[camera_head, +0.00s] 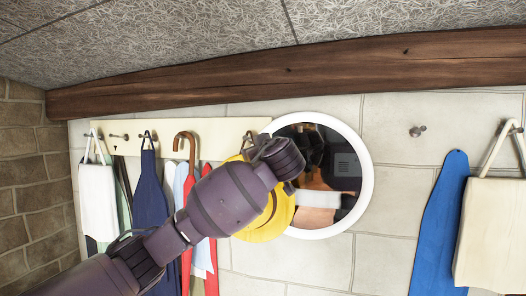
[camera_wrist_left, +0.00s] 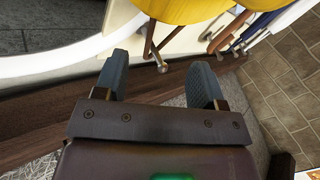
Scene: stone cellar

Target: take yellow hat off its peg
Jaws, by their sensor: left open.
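The yellow hat (camera_head: 268,218) hangs on the wall at the right end of a pale peg board, partly in front of the round mirror. My left arm covers its left and upper part in the head view. In the left wrist view the yellow hat (camera_wrist_left: 185,8) is at the top edge, with a brown band running from it to a metal peg (camera_wrist_left: 161,66). My left gripper (camera_wrist_left: 160,78) is open and empty, and the peg tip shows between its fingers. The fingers look apart from the hat. My right gripper is not in view.
The round mirror (camera_head: 366,190) is beside the hat. A bare peg (camera_head: 417,131) is further right, near a blue garment (camera_head: 440,230).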

